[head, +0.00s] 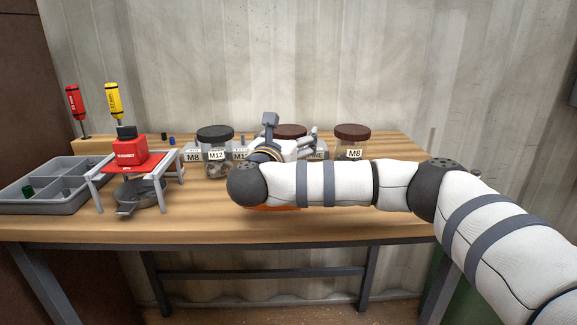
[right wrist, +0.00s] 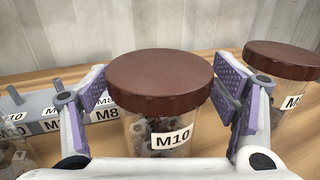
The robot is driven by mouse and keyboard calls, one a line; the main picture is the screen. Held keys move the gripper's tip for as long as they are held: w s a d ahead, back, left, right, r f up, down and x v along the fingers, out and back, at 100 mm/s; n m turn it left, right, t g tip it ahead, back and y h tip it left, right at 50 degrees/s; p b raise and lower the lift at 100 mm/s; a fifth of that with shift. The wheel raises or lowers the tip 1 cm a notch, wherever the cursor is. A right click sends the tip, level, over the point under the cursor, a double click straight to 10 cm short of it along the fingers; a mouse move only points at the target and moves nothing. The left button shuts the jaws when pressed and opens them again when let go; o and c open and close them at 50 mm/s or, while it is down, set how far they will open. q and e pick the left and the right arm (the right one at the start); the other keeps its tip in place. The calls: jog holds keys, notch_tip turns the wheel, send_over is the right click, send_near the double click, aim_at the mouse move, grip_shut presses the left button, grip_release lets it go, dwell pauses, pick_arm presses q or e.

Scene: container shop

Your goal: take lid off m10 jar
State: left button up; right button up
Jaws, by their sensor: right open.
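The M10 jar (right wrist: 163,137) is clear, with a white label and dark hardware inside. Its brown lid (right wrist: 160,80) sits on top of it. In the right wrist view my right gripper (right wrist: 166,92) is open, with one purple-padded finger on each side of the lid. I cannot tell whether the pads touch the lid. In the head view my right arm and hand hide most of this jar, and only part of its brown lid (head: 291,131) shows behind the gripper (head: 296,142). My left gripper is not in view.
A brown-lidded M8 jar (head: 351,142) stands to the right, and a black-lidded M12 jar (head: 215,150) to the left. A labelled rack (right wrist: 62,112) lies behind. A grey tray (head: 22,208), a red device (head: 130,151) on a small stand and two screwdrivers are at the left.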

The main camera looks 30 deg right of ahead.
jog(key=c, duration=1.8)
jog(key=shift+r, duration=0.15)
jog(key=shift+c, duration=0.2)
